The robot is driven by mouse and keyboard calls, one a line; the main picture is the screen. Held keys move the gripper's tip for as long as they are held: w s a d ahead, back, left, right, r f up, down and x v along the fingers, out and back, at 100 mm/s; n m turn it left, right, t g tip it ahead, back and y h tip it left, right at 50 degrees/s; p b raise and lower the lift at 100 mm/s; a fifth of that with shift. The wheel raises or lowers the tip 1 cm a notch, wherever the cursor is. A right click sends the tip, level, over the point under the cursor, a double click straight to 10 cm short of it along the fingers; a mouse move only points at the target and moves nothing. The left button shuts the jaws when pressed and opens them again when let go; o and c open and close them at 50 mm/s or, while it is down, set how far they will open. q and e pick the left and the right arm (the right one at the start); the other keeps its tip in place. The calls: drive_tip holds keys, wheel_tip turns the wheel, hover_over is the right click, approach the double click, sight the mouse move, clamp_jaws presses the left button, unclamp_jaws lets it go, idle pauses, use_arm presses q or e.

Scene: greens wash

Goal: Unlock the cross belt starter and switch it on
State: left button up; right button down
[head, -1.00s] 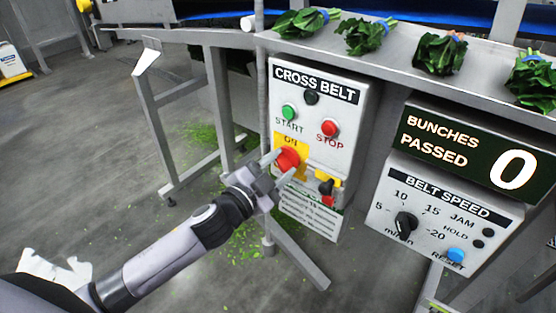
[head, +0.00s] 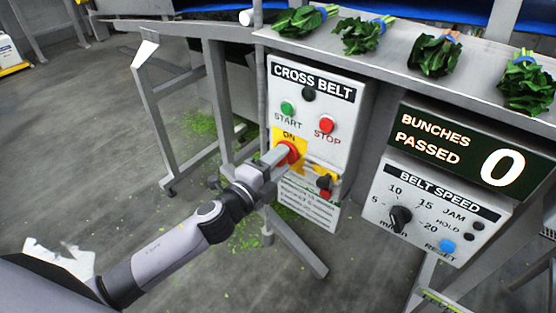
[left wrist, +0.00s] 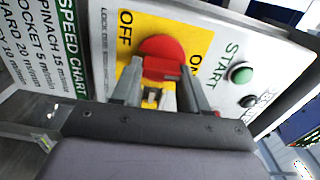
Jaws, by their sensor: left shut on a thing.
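The grey CROSS BELT starter box (head: 352,125) carries a round red switch (head: 293,149) on a yellow plate marked ON. In the left wrist view the red switch (left wrist: 160,47) sits between OFF and ON labels. My left gripper (head: 276,160) is shut on the red switch, its fingers on both sides of the handle. It also shows in the left wrist view (left wrist: 160,92). The fingers hide part of the switch and plate. A small black and red item (head: 325,185) is at a yellow tab right of the switch; I cannot tell whether it is a padlock. My right gripper is not in view.
Green START (head: 288,108) and red STOP (head: 326,124) buttons sit above the switch. The BELT SPEED panel (head: 440,210) and counter reading 0 (head: 465,145) stand to the right. Bunches of greens (head: 434,56) lie on the ledge above. A metal frame leg (head: 217,90) stands left.

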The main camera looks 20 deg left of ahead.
use_arm(q)
drive_tip(key=shift+m, duration=0.3)
idle(0.4)
drive_tip(key=o, duration=1.1)
drive_tip(key=shift+c, duration=0.2)
drive_tip(key=shift+s, duration=0.1)
drive_tip(key=v, duration=0.7)
drive_tip(key=s+a+f+n+g+y+p, duration=0.1)
drive_tip(key=s+f+n+g+y+p, duration=0.1)
drive_tip(key=s+f+n+p, duration=0.3)
drive_tip(key=s+a+f+n+g+y+p, duration=0.2)
drive_tip(key=s+f+n+g+p, duration=0.2)
drive_tip(key=s+n, duration=0.8)
drive_tip(key=f+n, duration=0.1)
drive_tip(key=n, duration=0.1)
drive_tip(key=shift+s+n+p, duration=0.35)
drive_tip(key=shift+n, duration=0.05)
